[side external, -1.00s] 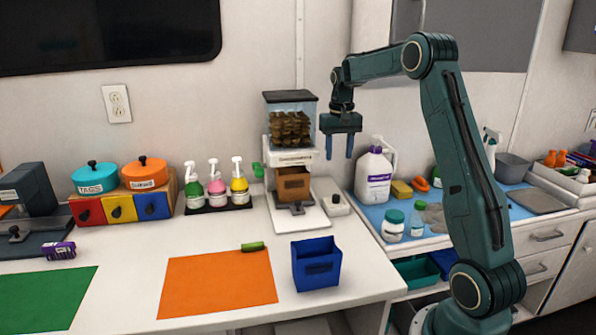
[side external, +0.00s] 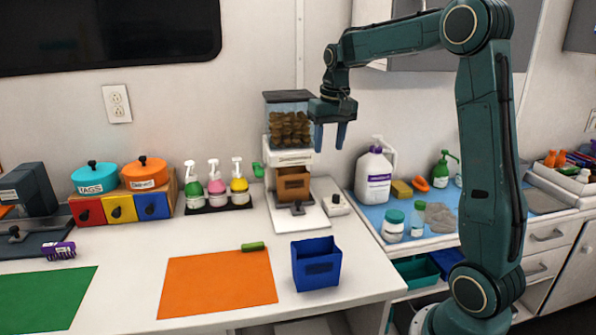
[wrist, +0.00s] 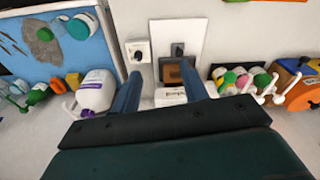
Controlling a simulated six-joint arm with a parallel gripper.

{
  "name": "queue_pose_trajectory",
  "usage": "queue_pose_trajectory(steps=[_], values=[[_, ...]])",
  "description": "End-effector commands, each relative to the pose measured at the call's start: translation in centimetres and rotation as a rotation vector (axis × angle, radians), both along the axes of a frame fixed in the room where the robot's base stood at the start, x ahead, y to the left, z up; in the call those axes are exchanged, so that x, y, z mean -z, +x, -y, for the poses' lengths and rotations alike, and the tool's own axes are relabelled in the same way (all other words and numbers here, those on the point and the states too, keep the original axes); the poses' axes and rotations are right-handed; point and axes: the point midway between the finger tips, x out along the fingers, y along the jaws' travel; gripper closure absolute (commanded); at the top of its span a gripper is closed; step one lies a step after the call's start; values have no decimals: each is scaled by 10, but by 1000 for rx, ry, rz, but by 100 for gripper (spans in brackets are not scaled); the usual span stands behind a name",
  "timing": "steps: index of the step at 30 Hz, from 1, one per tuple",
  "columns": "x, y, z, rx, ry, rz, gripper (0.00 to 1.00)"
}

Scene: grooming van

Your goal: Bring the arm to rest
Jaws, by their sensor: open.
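My gripper (side external: 328,136) hangs in the air with its two blue fingers pointing down, apart and empty. In the side view it is just right of the clear-topped dispenser (side external: 290,127) and overlaps its right edge; I cannot tell how far apart in depth they are. In the wrist view the fingers of my gripper (wrist: 164,95) frame the dispenser's lower part, with a brown box (wrist: 172,73) between them in the picture. That brown box (side external: 293,184) sits in the dispenser's base in the side view.
A blue bin (side external: 316,264) stands at the counter's front. A green object (side external: 253,246) lies at the orange mat's (side external: 215,290) far edge. A large white jug (side external: 373,178) stands on the blue-topped counter at right. Pump bottles (side external: 216,184) stand left of the dispenser.

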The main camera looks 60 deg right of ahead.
Motion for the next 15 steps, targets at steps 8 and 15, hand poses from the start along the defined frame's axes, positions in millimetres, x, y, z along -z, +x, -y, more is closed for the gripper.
queue_pose_trajectory(steps=[8, 15], values=[[-27, -33, -67, -130, -39, 73, 56], [-38, -69, -116, -240, -66, 136, 56]])
